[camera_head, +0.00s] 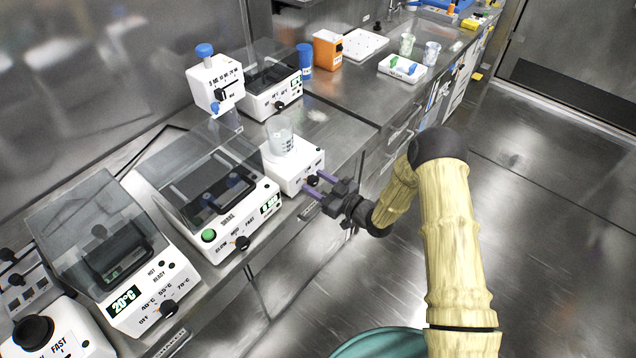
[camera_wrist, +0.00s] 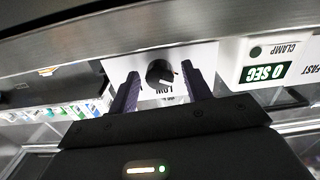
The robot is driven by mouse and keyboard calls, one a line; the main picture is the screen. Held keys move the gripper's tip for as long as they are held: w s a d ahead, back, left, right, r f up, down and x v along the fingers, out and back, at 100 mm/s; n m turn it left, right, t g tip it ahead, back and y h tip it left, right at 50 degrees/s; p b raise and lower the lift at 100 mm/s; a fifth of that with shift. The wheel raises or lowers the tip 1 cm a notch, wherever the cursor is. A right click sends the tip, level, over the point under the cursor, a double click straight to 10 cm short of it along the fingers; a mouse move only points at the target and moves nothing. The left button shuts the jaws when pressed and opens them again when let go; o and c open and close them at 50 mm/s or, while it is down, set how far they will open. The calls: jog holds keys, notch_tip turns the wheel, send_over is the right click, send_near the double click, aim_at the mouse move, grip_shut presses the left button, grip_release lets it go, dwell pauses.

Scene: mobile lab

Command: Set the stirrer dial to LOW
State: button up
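The stirrer is a small white box (camera_head: 283,172) on the counter, with a clear beaker (camera_head: 280,136) standing on top. Its black dial (camera_head: 312,181) is on the front face. In the wrist view the dial (camera_wrist: 160,72) shows a pale pointer mark, and an upside-down label reading "LOW" is beside it. My gripper (camera_head: 318,184) is in front of the stirrer. In the wrist view its two purple fingers (camera_wrist: 163,90) are open, one on each side of the dial, with visible gaps. I cannot tell which label the pointer lines up with.
A shaker (camera_head: 213,190) with a clear lid and "0 SEC" display stands close to the left of the stirrer. A heater (camera_head: 105,250) showing 20°C is farther left. A blue-capped dispenser (camera_head: 214,82) stands behind.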

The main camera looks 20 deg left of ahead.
jog(key=c, duration=0.8)
